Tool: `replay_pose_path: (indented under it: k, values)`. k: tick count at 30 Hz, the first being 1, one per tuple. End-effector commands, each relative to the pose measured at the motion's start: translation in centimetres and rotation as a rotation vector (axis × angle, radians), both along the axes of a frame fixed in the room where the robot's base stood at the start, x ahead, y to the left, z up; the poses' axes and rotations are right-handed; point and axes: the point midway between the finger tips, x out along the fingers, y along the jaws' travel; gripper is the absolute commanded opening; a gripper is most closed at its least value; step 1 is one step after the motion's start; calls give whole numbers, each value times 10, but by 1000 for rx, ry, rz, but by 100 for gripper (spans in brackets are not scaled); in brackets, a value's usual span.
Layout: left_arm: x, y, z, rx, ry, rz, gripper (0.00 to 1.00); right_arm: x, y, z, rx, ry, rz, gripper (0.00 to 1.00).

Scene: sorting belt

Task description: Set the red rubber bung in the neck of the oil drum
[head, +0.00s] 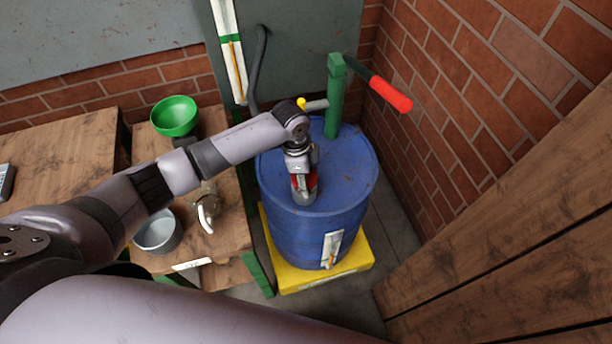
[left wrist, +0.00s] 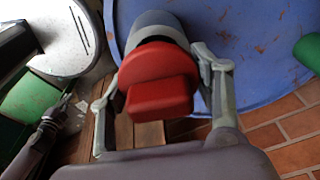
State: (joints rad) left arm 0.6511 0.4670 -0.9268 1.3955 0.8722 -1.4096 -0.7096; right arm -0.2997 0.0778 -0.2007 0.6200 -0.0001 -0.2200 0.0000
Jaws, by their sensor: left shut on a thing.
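The blue oil drum (head: 345,170) stands upright to the right of the wooden bench. Its grey neck (head: 304,197) rises near the front of the lid; it also shows in the left wrist view (left wrist: 155,22). My left gripper (head: 302,176) is over the neck, its two fingers shut on the red rubber bung (left wrist: 160,82). Only a little red shows between the fingers in the head view. In the left wrist view the bung overlaps the neck's dark opening, so I cannot tell whether it is in the neck or just above. My right gripper is not in view.
A green pump post (head: 335,95) with a red-handled lever (head: 391,94) stands on the drum's back. The drum rests on a yellow base (head: 345,265). The bench (head: 232,225) holds a green funnel (head: 174,115) and a grey bowl (head: 158,234). Brick wall and wooden boards close the right side.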

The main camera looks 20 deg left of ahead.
Motion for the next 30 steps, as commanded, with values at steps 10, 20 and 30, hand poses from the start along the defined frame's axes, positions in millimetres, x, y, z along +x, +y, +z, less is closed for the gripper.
replay_pose_path:
  k: [10, 20, 30]
  values:
    - [0, 0, -3, 0, 0, 0, 38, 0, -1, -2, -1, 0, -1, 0]
    - [0, 0, -16, -1, 0, -1, 38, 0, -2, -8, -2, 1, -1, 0]
    - [0, 0, -18, 1, 2, -1, 38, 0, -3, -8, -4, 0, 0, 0]
